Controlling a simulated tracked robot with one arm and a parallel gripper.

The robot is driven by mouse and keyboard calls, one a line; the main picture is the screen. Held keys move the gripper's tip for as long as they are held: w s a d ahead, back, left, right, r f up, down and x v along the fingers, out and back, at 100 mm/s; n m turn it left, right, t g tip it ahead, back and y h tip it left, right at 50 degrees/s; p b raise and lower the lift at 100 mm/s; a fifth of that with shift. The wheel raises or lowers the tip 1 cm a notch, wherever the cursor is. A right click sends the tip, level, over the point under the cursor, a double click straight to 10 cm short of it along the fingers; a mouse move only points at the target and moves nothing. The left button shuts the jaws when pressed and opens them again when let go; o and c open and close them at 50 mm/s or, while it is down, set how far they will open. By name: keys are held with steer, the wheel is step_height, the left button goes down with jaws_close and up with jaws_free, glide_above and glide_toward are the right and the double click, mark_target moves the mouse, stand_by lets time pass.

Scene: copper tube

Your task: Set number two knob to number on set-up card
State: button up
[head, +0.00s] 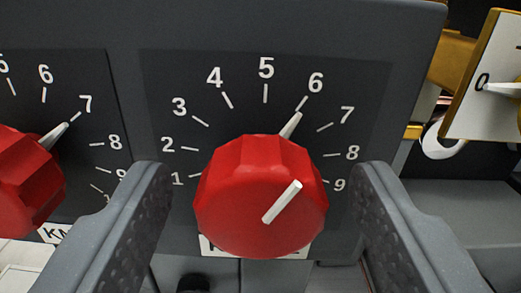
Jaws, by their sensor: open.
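A red knob (260,200) with a white pointer line stands on a dark dial panel (365,90) marked 1 to 9. Its white pointer tip (291,125) points at the 6 mark. The label under it is mostly hidden by the knob, so its number cannot be read. My gripper (262,190) is open, with one grey finger left of this knob and one right of it, both apart from it in the picture. No set-up card can be made out in this view.
Another red knob (25,185) is at the left edge, its white pointer near 7, with a partly hidden label (52,233) below. At right, a white plate (487,95) marked 0 with a white pointer stands on a yellow part (455,62).

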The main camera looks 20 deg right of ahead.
steer(key=shift+w+f, duration=0.1)
steer(key=shift+w, duration=0.25)
steer(key=shift+d, duration=0.1)
steer(key=c, duration=1)
steer(key=shift+m, duration=0.4)
steer(key=m+b, duration=0.2)
steer(key=m, duration=0.3)
steer(key=shift+b, duration=0.4)
steer(key=m+b, duration=0.1)
steer(key=m, duration=0.1)
steer(key=m+b, duration=0.2)
steer(key=shift+d+m, duration=0.2)
steer(key=shift+m, duration=0.2)
